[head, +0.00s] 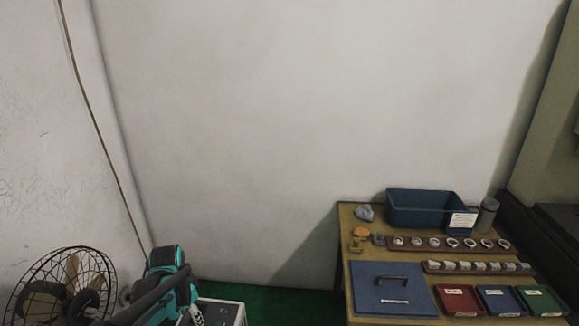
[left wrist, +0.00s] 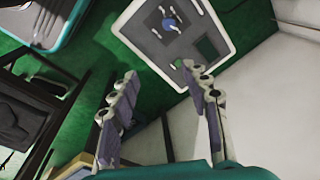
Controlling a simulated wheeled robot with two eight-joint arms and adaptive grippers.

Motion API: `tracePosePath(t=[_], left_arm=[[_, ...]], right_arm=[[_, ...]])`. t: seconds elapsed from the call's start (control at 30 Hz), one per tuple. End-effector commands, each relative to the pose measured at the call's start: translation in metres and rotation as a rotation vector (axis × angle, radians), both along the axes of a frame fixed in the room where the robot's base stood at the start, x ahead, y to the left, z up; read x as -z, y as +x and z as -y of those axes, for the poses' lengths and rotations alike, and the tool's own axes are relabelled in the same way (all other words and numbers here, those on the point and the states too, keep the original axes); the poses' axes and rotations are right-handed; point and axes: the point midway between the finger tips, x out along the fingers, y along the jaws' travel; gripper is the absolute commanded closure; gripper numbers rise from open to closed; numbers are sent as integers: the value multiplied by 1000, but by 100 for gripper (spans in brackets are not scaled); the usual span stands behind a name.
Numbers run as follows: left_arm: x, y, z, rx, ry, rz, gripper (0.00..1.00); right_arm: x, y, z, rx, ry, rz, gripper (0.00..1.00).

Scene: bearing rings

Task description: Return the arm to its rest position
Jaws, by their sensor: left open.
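My left arm (head: 168,285) comes in low at the left of the head view, folded and well to the left of the table. My left gripper (left wrist: 160,75) shows in the left wrist view with its two fingers spread apart and nothing between them. Green floor and a pale wall lie beyond the fingers. The gripper is clear of the table and touches nothing that I can see. My right gripper is in neither view.
The wooden table (head: 345,221) stands at the lower right. It holds a blue bin (head: 412,211), a row of bearing rings (head: 452,243), a blue lidded plate (head: 376,291) and red (head: 459,300), blue and green trays. A wire-caged fan (head: 62,283) stands at far left.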

Motion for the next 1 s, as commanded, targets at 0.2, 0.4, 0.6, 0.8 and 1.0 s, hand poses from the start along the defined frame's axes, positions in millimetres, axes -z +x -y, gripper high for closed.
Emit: tracePosePath(t=[0.2,0.4,0.6,0.8,1.0], left_arm=[[-59,-49,42,-171,-19,148,53],[-87,-98,73,-329,-76,286,53],[-93,-142,96,-465,-163,404,53],[-90,-164,107,-546,-227,467,53],[-89,-167,109,-563,-242,481,53]], right_arm=[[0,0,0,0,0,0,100],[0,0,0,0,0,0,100],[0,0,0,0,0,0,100],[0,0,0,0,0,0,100],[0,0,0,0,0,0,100]])
